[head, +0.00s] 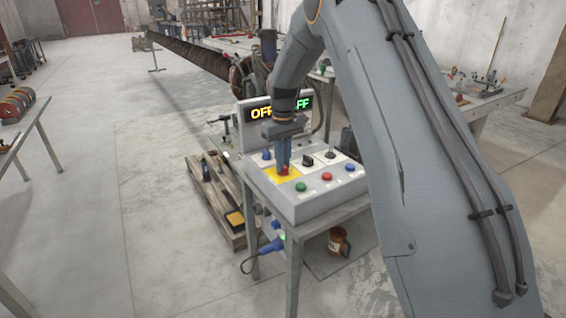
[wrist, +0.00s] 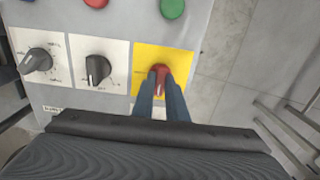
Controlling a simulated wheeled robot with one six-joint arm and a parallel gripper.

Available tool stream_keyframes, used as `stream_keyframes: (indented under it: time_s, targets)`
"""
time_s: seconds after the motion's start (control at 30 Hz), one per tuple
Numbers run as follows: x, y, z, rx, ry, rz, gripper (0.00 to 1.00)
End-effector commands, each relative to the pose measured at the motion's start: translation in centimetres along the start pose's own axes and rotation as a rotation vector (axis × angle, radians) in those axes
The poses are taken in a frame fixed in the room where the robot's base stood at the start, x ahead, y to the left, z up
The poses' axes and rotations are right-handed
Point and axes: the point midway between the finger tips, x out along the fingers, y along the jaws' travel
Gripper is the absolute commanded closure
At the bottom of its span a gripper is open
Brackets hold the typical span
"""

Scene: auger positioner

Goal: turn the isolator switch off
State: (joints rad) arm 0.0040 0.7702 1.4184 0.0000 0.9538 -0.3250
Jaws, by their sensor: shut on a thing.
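The isolator switch is a red rotary knob on a yellow plate (head: 284,175) at the left front of the grey control box (head: 318,199). The red knob (wrist: 160,73) also shows in the wrist view, on the same yellow plate. My gripper (head: 283,166) points down from above, its two blue-grey fingers shut on the red knob. In the wrist view the fingers (wrist: 161,90) sit one on each side of the knob and hide part of it. The knob's exact angle is hard to read.
Two black knobs (wrist: 38,61) (wrist: 98,70) sit beside the yellow plate, with green (head: 299,187) and red buttons on the box. A display (head: 262,113) behind reads OFF in yellow and green. A pallet (head: 224,199) lies left of the stand.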

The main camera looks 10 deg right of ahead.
Motion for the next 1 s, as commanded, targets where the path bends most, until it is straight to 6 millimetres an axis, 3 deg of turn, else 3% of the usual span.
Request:
stream_keyframes:
  time_s: [0.43, 0.47, 0.57, 0.87, 1.0]
  targets:
    - [-0.2, 0.0, -0.1, -0.010, 0.004, 0.002, 1.00]
    - [-0.2, 0.0, -0.1, -0.010, 0.004, 0.002, 0.84]
    - [-0.2, 0.0, -0.1, -0.009, 0.003, 0.001, 0.69]
    - [-0.2, 0.0, -0.1, -0.008, 0.002, 0.001, 0.69]
    - [-1.3, 0.1, -0.2, -0.008, 0.004, 0.002, 0.69]
